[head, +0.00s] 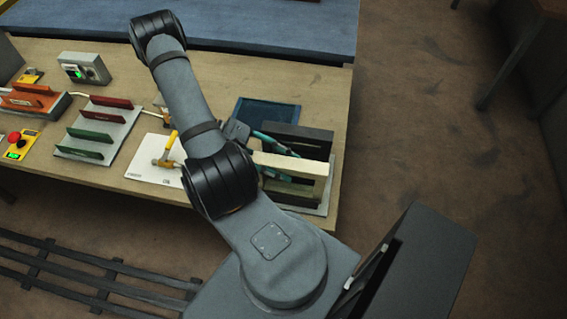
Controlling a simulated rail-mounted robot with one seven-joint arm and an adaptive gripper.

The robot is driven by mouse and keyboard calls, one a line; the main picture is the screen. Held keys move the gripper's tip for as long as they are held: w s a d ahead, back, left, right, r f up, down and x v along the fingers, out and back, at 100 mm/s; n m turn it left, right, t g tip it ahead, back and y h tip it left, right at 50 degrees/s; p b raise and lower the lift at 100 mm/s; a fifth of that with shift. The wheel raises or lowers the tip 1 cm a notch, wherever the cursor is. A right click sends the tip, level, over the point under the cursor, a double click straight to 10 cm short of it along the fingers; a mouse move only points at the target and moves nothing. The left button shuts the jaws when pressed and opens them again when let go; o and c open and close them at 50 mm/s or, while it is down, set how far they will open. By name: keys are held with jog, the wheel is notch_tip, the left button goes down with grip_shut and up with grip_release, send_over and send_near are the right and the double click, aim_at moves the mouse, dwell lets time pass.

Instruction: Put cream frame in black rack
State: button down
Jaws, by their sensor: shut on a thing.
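The cream frame (292,164) is a pale bar at the right end of the wooden table, at the near side of the black rack (306,133). The rack has dark upright walls, and the frame lies across its near part. I cannot tell whether the frame is seated or held just above. My gripper (280,154), with teal fingers, is shut on the cream frame. My own arm hides part of the gripper and the frame's left end.
A pale rack (70,152) with red and green frames stands at left, with an orange rack (30,112) beyond. A hammer (168,152) lies on a white sheet (140,173). A dark blue tray (268,112) lies behind the black rack. The table's right edge is close.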

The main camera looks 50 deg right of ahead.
aim_at(263, 155)
jog(key=shift+f, duration=0.15)
jog(key=c, duration=0.9)
grip_release()
jog(key=shift+r, duration=0.35)
jog(key=b+v, duration=0.2)
jog(key=v, duration=1)
jog(key=shift+f, duration=0.2)
